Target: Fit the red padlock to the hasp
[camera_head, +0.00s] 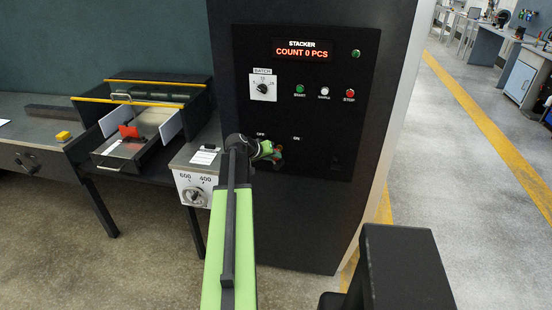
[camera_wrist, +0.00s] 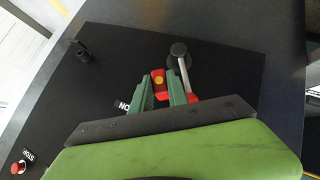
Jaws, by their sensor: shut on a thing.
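My gripper (camera_head: 273,152) is in front of the black panel, below the OFF and ON marks. I cannot make out a hasp clearly; the area around the switch is partly hidden by my gripper.
A short black peg (camera_wrist: 82,54) stands out from the panel, away from my gripper. The red STOP button (camera_head: 350,93) and batch dial (camera_head: 263,88) are higher on the panel. A box with a knob (camera_head: 195,196) and a feeder tray (camera_head: 120,155) stand to the left.

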